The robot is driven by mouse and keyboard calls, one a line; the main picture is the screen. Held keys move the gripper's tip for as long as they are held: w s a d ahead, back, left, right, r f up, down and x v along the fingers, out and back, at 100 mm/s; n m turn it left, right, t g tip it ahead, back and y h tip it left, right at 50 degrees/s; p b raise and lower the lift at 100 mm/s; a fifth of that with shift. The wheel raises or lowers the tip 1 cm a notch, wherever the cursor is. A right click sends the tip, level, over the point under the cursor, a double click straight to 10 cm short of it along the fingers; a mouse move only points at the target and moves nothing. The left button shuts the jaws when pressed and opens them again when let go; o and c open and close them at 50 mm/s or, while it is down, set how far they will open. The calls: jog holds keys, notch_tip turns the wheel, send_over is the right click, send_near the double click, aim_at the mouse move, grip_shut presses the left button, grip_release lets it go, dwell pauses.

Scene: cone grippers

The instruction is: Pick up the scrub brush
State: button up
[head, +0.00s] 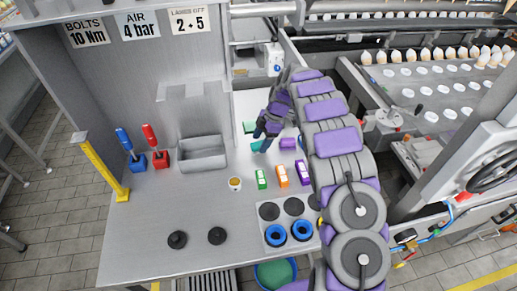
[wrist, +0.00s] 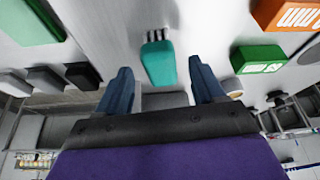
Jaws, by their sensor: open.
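A teal block with dark bristles at one end, which looks like the scrub brush (wrist: 158,64), lies on the grey worktop in the wrist view. It shows in the head view as a small teal patch (head: 257,146), partly hidden by my gripper (head: 264,132). In the wrist view, the two blue fingers of my gripper (wrist: 160,66) are spread apart, one to each side of the brush in the picture. Nothing is held. Whether the fingers are level with the brush or above it, I cannot tell.
Green (head: 262,179), orange (head: 282,176) and purple (head: 303,175) labelled blocks lie in front of my gripper. A grey bin (head: 203,153) and blue (head: 132,158) and red (head: 159,158) upright-handled items stand to the left. The worktop's front left is mostly clear.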

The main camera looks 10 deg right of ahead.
jog(key=x, duration=0.2)
jog(key=shift+a+f, duration=0.2)
jog(key=shift+f, duration=0.05)
jog(key=shift+c, duration=0.2)
jog(key=c, duration=1)
jog(key=shift+r, duration=0.1)
